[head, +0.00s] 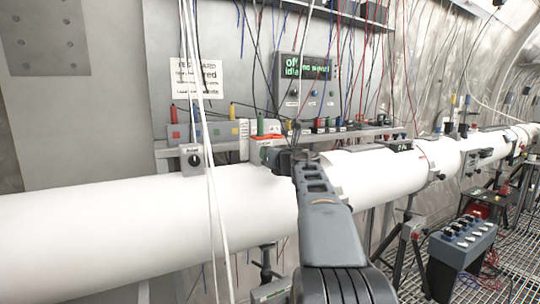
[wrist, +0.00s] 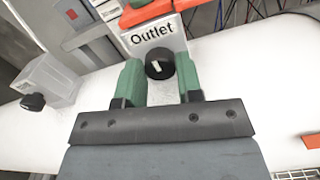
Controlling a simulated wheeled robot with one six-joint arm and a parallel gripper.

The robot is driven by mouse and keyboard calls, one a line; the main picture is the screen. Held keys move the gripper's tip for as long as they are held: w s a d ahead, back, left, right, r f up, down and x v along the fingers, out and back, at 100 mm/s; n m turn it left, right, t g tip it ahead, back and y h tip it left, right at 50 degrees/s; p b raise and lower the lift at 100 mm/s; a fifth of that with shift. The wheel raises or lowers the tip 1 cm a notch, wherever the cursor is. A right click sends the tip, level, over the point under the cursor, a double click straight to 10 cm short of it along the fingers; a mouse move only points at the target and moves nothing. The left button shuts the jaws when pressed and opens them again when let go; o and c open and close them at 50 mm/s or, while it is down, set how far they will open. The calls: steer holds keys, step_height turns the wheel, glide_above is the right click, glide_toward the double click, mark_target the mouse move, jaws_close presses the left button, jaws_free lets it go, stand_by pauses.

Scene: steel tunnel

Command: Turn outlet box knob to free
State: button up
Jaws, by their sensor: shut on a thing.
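The outlet box (wrist: 158,36) is a light box labelled "Outlet" on the white pipe, at the top middle of the wrist view. Its round black knob (wrist: 160,66) has a pale pointer mark, roughly upright and slightly tilted. The green fingers of my gripper (wrist: 159,64) stand on both sides of the knob and are shut on it. In the head view my gripper (head: 290,158) reaches the pipe near the middle, and it hides the knob there.
A second box with a black knob (head: 194,159) sits on the pipe to the left. Behind are a display panel (head: 306,82), hanging wires and a shelf with coloured plugs. White cables (head: 203,120) hang in front of the pipe. A blue-grey switch box (head: 462,243) stands at the lower right.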

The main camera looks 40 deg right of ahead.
steer(key=o, duration=0.9)
steer(key=s, duration=0.4)
steer(key=s+a, duration=0.1)
steer(key=s, duration=0.4)
steer(key=s+a+b, duration=0.1)
steer(key=s, duration=0.3)
steer(key=shift+s, duration=0.35)
